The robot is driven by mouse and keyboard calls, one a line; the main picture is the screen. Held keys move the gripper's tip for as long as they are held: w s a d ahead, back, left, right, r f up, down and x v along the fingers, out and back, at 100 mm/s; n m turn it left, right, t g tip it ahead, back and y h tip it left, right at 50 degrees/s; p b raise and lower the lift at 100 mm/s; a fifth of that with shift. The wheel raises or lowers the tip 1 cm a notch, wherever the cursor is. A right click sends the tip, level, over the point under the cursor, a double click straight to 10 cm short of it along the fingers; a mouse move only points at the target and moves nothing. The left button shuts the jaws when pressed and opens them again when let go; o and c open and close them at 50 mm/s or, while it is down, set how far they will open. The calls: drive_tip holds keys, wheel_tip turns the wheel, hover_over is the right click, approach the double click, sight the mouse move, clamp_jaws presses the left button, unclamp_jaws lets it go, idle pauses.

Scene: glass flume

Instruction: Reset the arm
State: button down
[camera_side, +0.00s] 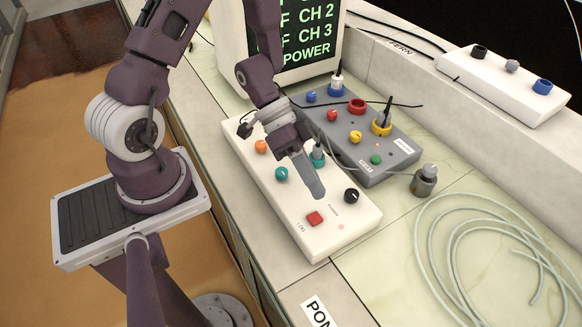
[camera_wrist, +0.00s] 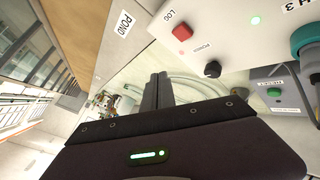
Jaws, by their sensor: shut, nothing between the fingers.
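My purple arm reaches over the bench in the side view. My gripper (camera_side: 317,189) points down and to the right, above the white control box (camera_side: 330,245), close to the black knob (camera_side: 351,196) and the red button (camera_side: 315,218). Its fingers are together with nothing between them. In the wrist view the two dark fingers of my gripper (camera_wrist: 157,80) lie side by side. The red button shows there too (camera_wrist: 182,33), as does the black knob (camera_wrist: 212,69). I cannot tell whether the fingertips touch the box.
A grey box (camera_side: 365,150) with coloured sockets and upright plugs stands behind the white box. A monitor (camera_side: 300,40) stands at the back. A grey metal plug (camera_side: 425,180) stands at right, near coiled pale tubing (camera_side: 440,240). A white socket strip (camera_side: 500,75) sits on the ledge.

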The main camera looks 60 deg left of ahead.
drive_tip(key=w+a+r+t+y, duration=0.3)
drive_tip(key=w+a+r+y, duration=0.15)
drive_tip(key=w+a, duration=0.2)
drive_tip(key=s+a+r+n+t+y, duration=0.25)
drive_tip(key=a+r+y, duration=0.4)
drive_tip(key=r, duration=0.35)
drive_tip(key=s+d+r+n+g+h, duration=0.1)
drive_tip(key=s+d+r+n, duration=0.1)
drive_tip(key=s, duration=0.6)
drive_tip(key=s+d+r+n+g+h, duration=0.1)
drive_tip(key=s+d+r+n, duration=0.1)
drive_tip(key=s+d+r, duration=0.2)
drive_tip(key=s+r, duration=0.2)
drive_tip(key=s, duration=0.1)
drive_tip(key=shift+s+d, duration=0.35)
